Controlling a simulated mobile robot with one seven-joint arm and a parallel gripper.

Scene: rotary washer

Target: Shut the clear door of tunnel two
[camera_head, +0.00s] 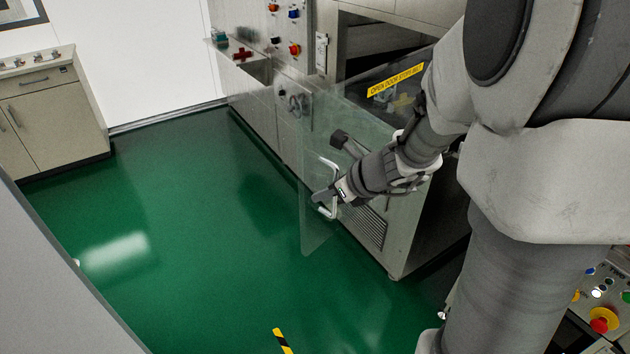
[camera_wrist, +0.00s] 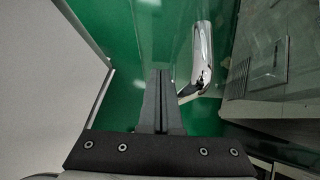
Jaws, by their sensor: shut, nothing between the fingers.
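The clear door (camera_head: 318,125) is a see-through panel standing open, out from the machine's dark tunnel opening (camera_head: 375,38). A yellow label reading "OPEN DOOR STOPS BELT" (camera_head: 396,80) appears to be on it. Its pale bar handle (camera_head: 334,172) shows in the head view, and as a shiny curved bar (camera_wrist: 202,60) in the wrist view. My gripper (camera_head: 322,197) is shut and empty, overlapping the handle's lower part in the head view. In the wrist view my gripper (camera_wrist: 161,74) points along the panel, with the handle just right of the fingers. I cannot tell whether they touch.
The machine's lower cabinet (camera_head: 395,225) stands behind the door. A control panel with a red stop button (camera_head: 602,322) is at the lower right. A cabinet (camera_head: 45,110) stands at the far left. The green floor (camera_head: 170,220) in front is clear.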

